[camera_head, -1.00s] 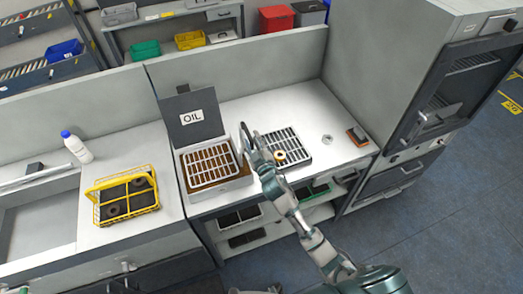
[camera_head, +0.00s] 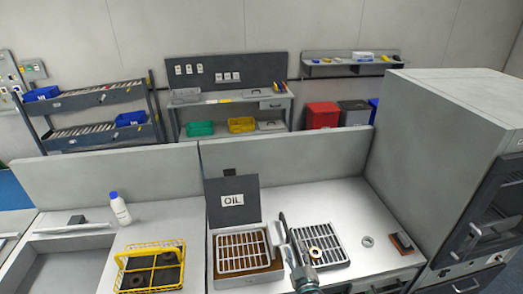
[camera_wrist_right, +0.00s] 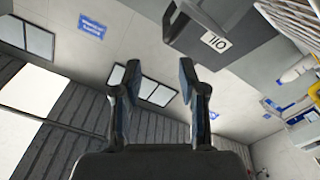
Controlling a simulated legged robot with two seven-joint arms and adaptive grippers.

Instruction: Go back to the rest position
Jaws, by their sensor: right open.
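My right gripper (camera_head: 287,232) is raised in front of the gap between the oil box and the white grid rack. In the right wrist view it (camera_wrist_right: 160,80) is open, with nothing between its two fingers. The oil box (camera_head: 216,270) holds a white grid over brown contents, and its dark lid (camera_head: 232,200) marked OIL stands up behind. The grid rack (camera_head: 333,241) carries a brass-coloured ring (camera_head: 315,252). My left gripper is not in view.
A yellow wire basket (camera_head: 150,246) with dark round parts stands left of the oil box. A white bottle with a blue cap (camera_head: 120,209) is behind it. A small ring (camera_head: 367,241) and a brown-and-black block (camera_head: 401,243) lie at right, beside a tall grey machine (camera_head: 450,130).

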